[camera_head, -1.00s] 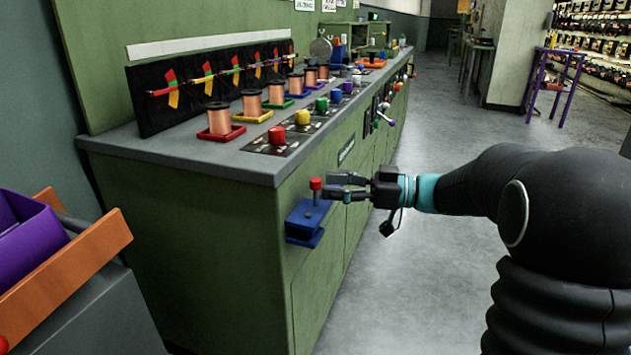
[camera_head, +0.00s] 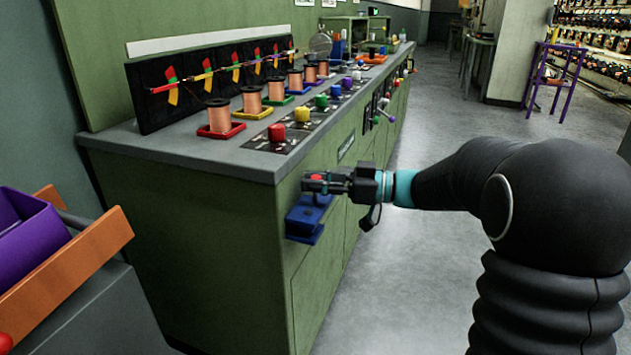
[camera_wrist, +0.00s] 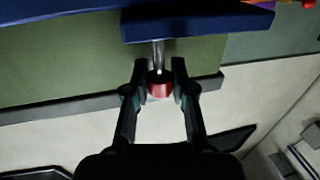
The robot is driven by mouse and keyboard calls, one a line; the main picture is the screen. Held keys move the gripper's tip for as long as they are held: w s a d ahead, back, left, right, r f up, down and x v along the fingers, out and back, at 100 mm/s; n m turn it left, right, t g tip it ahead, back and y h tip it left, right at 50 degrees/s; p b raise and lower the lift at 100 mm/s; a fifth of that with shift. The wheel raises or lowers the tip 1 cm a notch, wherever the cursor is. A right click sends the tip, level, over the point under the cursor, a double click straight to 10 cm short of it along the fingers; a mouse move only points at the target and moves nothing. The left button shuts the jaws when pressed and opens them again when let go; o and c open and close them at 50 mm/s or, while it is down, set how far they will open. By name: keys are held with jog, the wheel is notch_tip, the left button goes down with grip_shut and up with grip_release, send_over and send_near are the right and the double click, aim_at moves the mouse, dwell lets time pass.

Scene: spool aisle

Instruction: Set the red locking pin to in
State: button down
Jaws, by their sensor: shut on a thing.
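The red locking pin (camera_head: 316,177) stands up from a blue block (camera_head: 308,216) on the front of the green bench. In the wrist view its red knob (camera_wrist: 160,87) sits between my two fingers, with its metal shaft running to the blue block (camera_wrist: 200,22). My gripper (camera_head: 318,181) is shut on the red knob; in the wrist view the gripper (camera_wrist: 160,80) has a finger on each side of it. In the head view the fingers partly hide the knob, and the shaft is hidden.
The green bench (camera_head: 190,235) has copper spools (camera_head: 219,118) on coloured trays and a row of coloured knobs (camera_head: 302,115) on top. An orange and purple bin (camera_head: 85,262) stands at the left.

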jog(key=shift+f, duration=0.1)
notch_tip(320, 180, down, 3)
jog(key=b, duration=0.5)
jog(key=shift+r, duration=0.2)
jog(key=c, duration=0.9)
grip_release()
jog(key=shift+c, duration=0.2)
jog(key=shift+r, duration=0.1)
jog(key=s+d, duration=0.1)
jog(key=d, duration=1.1)
jog(key=shift+s, duration=0.4)
